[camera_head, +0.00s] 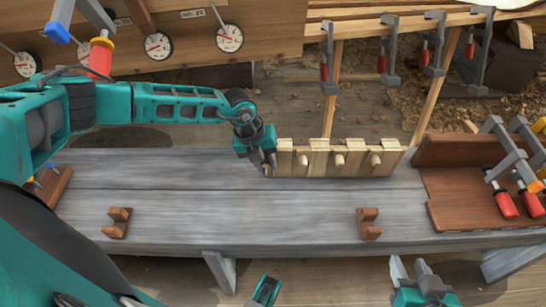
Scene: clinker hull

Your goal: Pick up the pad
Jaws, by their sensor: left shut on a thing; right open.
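My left gripper (258,160) points down at the left end of a light wooden rack with pegs (338,167), at the bench's back edge. It is shut on a small pale wooden piece, taken to be the pad (268,171). The fingers hide most of it, and I cannot tell whether it still touches the rack. Other pale wooden pieces stand along the rack between the round pegs. My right gripper (411,268) is open and empty at the bottom, in front of the bench's front edge.
The grey plank bench (250,205) is mostly clear. Two brown wooden brackets (118,223) (369,224) stand near its front. A reddish-brown tray (450,208) with red-handled clamps (505,203) is at right. More clamps (437,55) hang behind; dials (158,46) line the back left.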

